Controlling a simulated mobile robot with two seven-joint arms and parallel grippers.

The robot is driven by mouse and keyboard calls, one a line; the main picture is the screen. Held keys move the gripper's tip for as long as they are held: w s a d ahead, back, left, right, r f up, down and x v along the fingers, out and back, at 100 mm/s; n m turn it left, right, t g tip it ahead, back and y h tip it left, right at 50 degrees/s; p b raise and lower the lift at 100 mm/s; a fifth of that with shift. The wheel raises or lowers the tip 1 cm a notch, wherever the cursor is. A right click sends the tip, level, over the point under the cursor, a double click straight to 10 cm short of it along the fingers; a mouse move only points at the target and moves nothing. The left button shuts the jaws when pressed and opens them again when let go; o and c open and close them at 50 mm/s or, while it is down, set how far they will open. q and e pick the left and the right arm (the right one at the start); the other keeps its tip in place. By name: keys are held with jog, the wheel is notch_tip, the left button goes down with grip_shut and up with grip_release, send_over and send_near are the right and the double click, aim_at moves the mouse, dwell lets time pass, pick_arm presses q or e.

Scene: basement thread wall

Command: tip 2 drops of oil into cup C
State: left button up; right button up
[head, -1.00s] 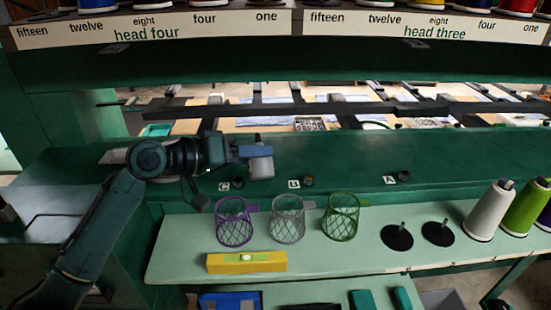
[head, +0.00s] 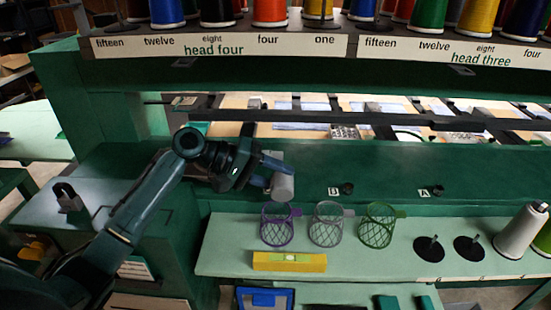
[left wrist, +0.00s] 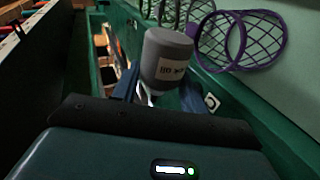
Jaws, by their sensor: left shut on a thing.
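My left gripper (head: 268,176) is shut on a grey oil bottle (head: 283,187), held above the green ledge at the place left of cup B (head: 347,188). In the left wrist view the bottle (left wrist: 167,55) has a pale label, and a thin pale piece shows at its lower end between the fingers (left wrist: 158,92). I cannot tell how far the bottle is tilted. Cup C is hidden in the head view behind my gripper and the bottle. A small white letter tag (left wrist: 211,102) shows beside the gripper in the left wrist view. My right gripper is not in view.
Cup A (head: 438,191) sits further right. Below the ledge, a shelf holds a purple mesh basket (head: 277,228), a grey one (head: 326,227), a green one (head: 377,226) and a yellow level (head: 290,261). Black discs (head: 429,249) and thread cones (head: 521,230) stand right.

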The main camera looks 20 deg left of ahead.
pick_arm(q)
jog(key=shift+f, duration=0.25)
jog(key=shift+r+n, duration=0.1)
jog(key=shift+n, duration=0.2)
jog(key=shift+w+n+g, duration=0.15)
jog(key=shift+n+g, duration=0.55)
jog(key=shift+g, duration=0.2)
dwell(0.3)
